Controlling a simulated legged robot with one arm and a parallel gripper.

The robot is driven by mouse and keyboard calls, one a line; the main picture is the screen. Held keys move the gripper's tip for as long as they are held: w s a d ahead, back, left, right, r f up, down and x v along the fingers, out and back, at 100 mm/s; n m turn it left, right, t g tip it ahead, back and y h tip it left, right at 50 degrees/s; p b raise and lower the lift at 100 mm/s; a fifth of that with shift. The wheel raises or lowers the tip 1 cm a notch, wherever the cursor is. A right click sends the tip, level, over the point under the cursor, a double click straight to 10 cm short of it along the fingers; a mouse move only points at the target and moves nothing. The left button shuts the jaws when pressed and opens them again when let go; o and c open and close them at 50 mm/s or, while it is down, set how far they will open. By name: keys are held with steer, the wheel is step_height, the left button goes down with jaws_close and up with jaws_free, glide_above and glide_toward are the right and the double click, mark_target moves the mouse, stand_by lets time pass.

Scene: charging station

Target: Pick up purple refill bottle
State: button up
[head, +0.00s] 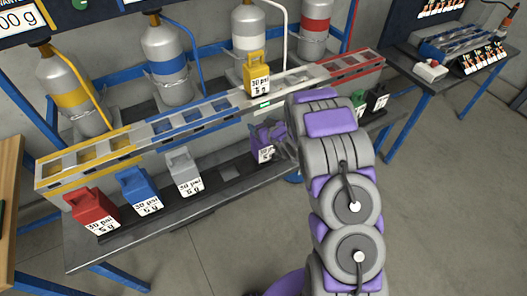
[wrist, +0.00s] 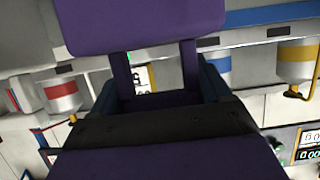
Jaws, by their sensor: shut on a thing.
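The purple refill bottle (head: 265,143) is on the lower shelf in the head view, right of an empty square slot, with a white label reading "30 psi" partly visible. My gripper (head: 283,142) is at its right side and is shut on it. My arm hides part of the bottle's surroundings. In the wrist view the purple bottle (wrist: 140,28) fills the middle, very close, with the dark gripper part (wrist: 160,125) across it. Whether the bottle still touches the shelf cannot be told.
Red (head: 91,210), blue (head: 139,190) and grey (head: 184,172) bottles stand to the left on the lower shelf (head: 228,190). A yellow bottle (head: 256,73) sits on the upper rack (head: 205,118). Green (head: 358,102) and black (head: 377,98) bottles stand right, beyond my arm. Gas cylinders (head: 166,62) stand behind.

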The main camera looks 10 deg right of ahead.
jaws_close()
steer(key=shift+r, duration=0.15)
